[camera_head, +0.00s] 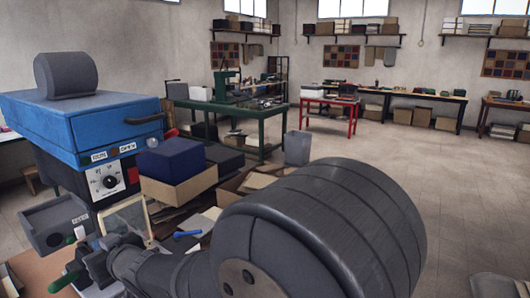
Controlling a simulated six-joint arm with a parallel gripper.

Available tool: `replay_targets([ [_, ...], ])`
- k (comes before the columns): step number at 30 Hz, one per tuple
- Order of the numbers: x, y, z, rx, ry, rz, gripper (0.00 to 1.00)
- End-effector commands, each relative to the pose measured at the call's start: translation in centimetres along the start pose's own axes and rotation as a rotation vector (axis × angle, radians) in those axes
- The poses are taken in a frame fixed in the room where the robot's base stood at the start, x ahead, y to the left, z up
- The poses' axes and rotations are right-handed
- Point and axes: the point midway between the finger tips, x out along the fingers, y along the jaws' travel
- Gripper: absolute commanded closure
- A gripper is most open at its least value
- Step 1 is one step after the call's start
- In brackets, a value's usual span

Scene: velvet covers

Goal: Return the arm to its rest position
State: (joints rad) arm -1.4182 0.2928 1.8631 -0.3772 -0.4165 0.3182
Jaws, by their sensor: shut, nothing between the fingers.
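My arm crosses the foreground, with a large dark grey rounded link at the lower right. It narrows leftward to my gripper (98,262) at the lower left. The gripper is shut and empty, above the cluttered near bench. Its fingertips are small and partly lost against dark and green parts close by. My arm hides part of the bench and the floor behind it.
A blue velvet-covered box (85,122) sits on a black unit with a dial (108,181) at the left. A navy block rests on a cardboard box (180,187). A grey bin (298,148) stands behind. Open floor (450,190) lies to the right.

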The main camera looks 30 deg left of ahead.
Motion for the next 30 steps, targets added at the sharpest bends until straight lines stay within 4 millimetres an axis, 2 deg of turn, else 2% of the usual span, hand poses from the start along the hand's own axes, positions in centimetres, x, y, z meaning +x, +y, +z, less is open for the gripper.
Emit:
replay_targets([
  [6,-1.4,0.0,0.0,0.0,0.001,0.001,1.0],
  [19,-1.4,0.0,0.0,0.0,0.0,0.0,1.0],
  [23,-0.6,0.0,0.1,0.0,0.0,-0.001,1.0],
  [30,2.9,0.0,0.1,0.0,-0.001,-0.001,1.0],
])
